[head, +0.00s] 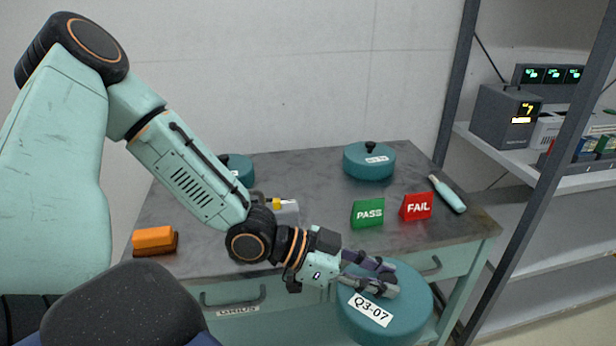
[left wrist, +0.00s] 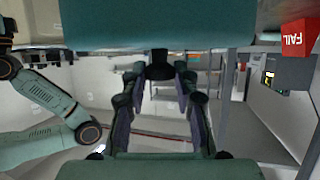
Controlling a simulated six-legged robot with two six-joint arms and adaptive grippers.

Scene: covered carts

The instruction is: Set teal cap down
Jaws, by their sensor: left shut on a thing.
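The teal cap (head: 408,320), a round lid labelled Q3-07, is at the lower right of the head view, in front of the table's front edge. My left gripper (head: 378,278) reaches over its top and is shut on its knob, which the fingers hide in the head view. In the left wrist view the cap's teal body (left wrist: 140,22) fills the top, and its black knob (left wrist: 160,68) sits between the fingers. The cap looks about level. My right gripper is not in view.
Two more teal caps stand on the grey table (head: 315,180), one at the back right (head: 369,162) and one partly hidden behind my arm (head: 240,166). Green PASS (head: 368,213) and red FAIL (head: 416,206) signs, an orange block (head: 154,240) and a pale-handled tool (head: 449,195) stand or lie there.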

